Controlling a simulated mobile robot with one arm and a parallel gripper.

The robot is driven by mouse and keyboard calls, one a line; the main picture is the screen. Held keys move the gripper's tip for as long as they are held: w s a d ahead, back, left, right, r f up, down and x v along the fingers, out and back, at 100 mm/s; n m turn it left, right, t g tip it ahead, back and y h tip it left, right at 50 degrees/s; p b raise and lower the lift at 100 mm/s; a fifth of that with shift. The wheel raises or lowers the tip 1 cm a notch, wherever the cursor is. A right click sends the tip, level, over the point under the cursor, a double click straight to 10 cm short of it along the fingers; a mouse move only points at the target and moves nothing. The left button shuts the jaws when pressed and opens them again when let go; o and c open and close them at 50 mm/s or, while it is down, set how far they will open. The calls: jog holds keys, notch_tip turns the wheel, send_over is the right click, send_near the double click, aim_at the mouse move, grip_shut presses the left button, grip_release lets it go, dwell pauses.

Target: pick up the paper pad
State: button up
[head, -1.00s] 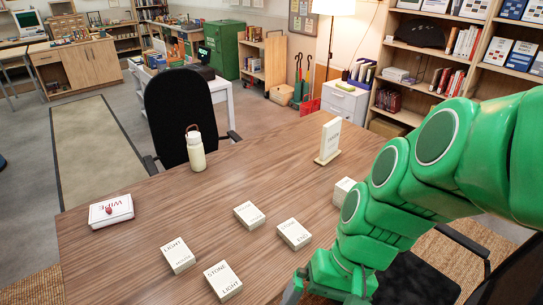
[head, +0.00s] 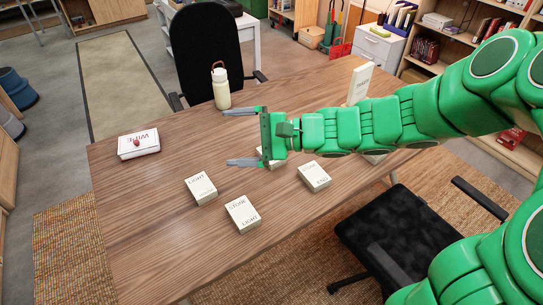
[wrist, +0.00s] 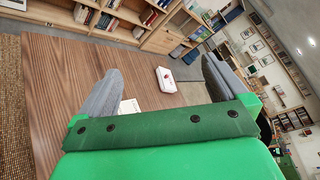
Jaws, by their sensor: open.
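Several pale, thick, printed pads lie flat on the wooden table in the head view: one reading LIGHT (head: 201,188), one reading STONE and LIGHT (head: 242,214), and one reading END (head: 314,176). Another pad (head: 274,163) is partly hidden behind my gripper. I cannot tell which is the paper pad meant. My gripper (head: 228,136) is open and empty above the table, fingers pointing left, apart from the pads. In the wrist view, a pale pad (wrist: 130,107) shows partly beside one finger, and the gripper (wrist: 160,66) is spread wide.
A white wipes pack (head: 138,145) lies at the table's left. A cream bottle (head: 221,92) stands at the back edge, near one finger in the picture. An upright pale block (head: 360,82) stands behind my arm. Black chairs (head: 206,50) flank the table (head: 130,205); its front left is clear.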

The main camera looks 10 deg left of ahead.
jog(key=w+a+f+m+t+y, duration=0.1)
jog(key=w+f+m+t, duration=0.15)
jog(key=w, duration=0.25)
jog(key=w+f+m+t, duration=0.1)
jog(key=w+m+t, duration=0.1)
jog(key=w+m, duration=0.25)
jog(key=m+t+h, duration=0.7)
jog(key=m+h, duration=0.1)
jog(key=m, duration=0.6)
send_over(279, 167)
jog(key=s+d, duration=0.3)
jog(key=s, duration=0.1)
jog(key=shift+g, duration=0.25)
notch_tip(279, 167, down, 29)
jog(key=shift+r, duration=0.1)
jog(key=shift+x, duration=1.9)
jog(key=shift+w+a+f, duration=0.3)
jog(key=shift+w+f, duration=0.05)
jog(key=shift+w, duration=0.35)
jog(key=shift+x, duration=1.25)
jog(key=shift+r, duration=0.1)
jog(key=c, duration=1)
